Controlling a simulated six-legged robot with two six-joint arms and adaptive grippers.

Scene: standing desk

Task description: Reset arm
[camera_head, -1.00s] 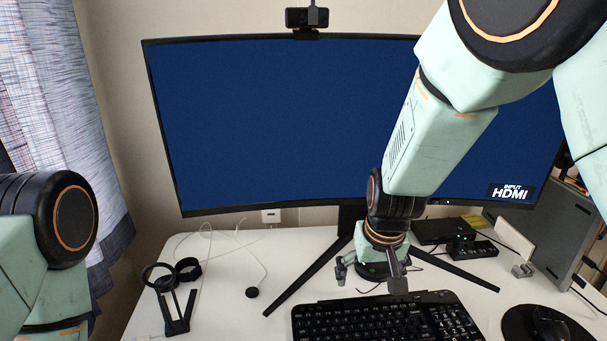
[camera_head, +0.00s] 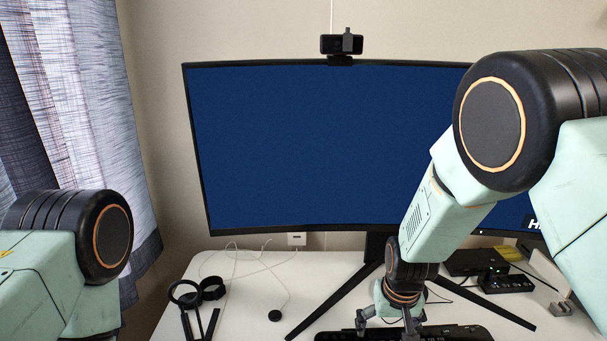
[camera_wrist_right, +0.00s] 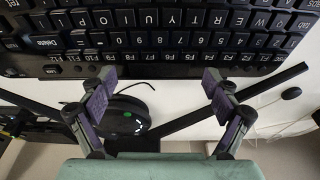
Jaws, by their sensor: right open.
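My right gripper (camera_head: 388,322) hangs over the desk just behind the black keyboard (camera_head: 470,333), in front of the monitor stand. In the right wrist view its two fingers (camera_wrist_right: 158,84) are spread apart with nothing between them, and the keyboard (camera_wrist_right: 165,40) fills the top of that view. My left arm shows only as a large joint at the lower left of the head view. The left gripper is not in view.
A wide monitor (camera_head: 310,150) with a webcam (camera_head: 342,44) on top stands behind my right arm. Black rings and a stand (camera_head: 197,295) and a small round black item (camera_head: 275,316) lie on the white desk (camera_head: 250,325). A small black box (camera_head: 505,283) sits at right.

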